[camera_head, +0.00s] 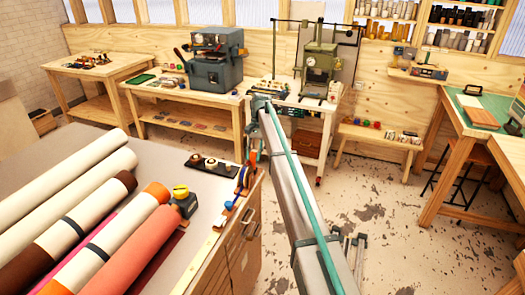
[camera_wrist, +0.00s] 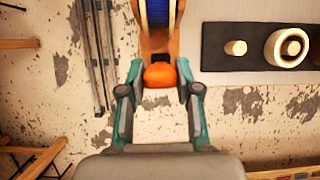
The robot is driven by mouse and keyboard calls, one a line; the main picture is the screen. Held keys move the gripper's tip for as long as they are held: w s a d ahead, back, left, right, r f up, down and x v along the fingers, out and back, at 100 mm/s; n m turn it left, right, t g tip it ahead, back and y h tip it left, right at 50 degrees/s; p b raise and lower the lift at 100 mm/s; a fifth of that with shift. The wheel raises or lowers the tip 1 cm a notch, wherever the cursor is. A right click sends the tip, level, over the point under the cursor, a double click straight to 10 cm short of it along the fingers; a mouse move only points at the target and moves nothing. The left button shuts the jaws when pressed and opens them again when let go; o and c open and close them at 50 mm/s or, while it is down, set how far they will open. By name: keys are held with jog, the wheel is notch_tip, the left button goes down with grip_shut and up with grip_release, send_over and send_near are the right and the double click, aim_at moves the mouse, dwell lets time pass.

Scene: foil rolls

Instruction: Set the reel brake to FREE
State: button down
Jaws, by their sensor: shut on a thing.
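The reel (camera_wrist: 158,12), wound in blue, sits in an orange-brown stand (camera_wrist: 160,44) at the top of the wrist view. In the head view the reel stand (camera_head: 243,180) is small, at the right edge of the bench. A rounded orange knob (camera_wrist: 160,75) sticks out from the stand's near end in the wrist view; it looks like the brake's handle. My gripper (camera_wrist: 160,80) is shut on this knob, with a teal finger on each side. No FREE marking is readable. In the head view the gripper is too small to make out clearly.
A black plate (camera_wrist: 255,47) with a brass knob and a cream ring lies beside the stand. Long rolls (camera_head: 75,215) and a yellow-topped device (camera_head: 183,200) lie on the bench (camera_head: 165,150). Machines stand on tables behind.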

jog(key=c, duration=0.8)
grip_release()
jog(key=shift+f, duration=0.15)
